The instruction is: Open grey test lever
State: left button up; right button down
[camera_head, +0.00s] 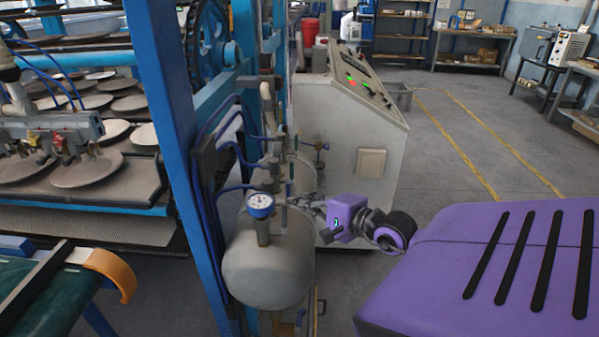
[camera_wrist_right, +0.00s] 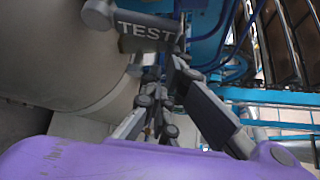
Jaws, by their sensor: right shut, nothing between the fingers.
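The grey test lever (camera_wrist_right: 147,32), marked "TEST", shows at the top of the right wrist view, beside the rounded grey tank (camera_wrist_right: 60,50). It has a rounded knob at its left end. My right gripper (camera_wrist_right: 172,72) is shut and empty, with its fingertips just below the lever; I cannot tell whether they touch it. In the head view my right gripper (camera_head: 297,203) reaches left to the fittings above the tank (camera_head: 268,268), close to the blue-rimmed gauge (camera_head: 260,205). The lever is too small to make out there. My left gripper is not in view.
A blue upright post (camera_head: 168,120) with blue hoses stands left of the tank. A grey control console (camera_head: 345,130) stands behind my right gripper. Racks of plates (camera_head: 85,175) fill the left side. Open floor (camera_head: 465,150) lies at the right.

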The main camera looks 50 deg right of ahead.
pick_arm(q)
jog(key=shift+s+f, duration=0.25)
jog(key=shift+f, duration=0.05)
pick_arm(e)
jog(key=shift+s+a+r+n+t, duration=0.4)
jog(key=shift+s+a+r, duration=0.25)
jog(key=shift+a+r, duration=0.15)
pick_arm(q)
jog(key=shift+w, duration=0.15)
pick_arm(e)
jog(key=shift+a, duration=0.1)
jog(key=shift+f, duration=0.1)
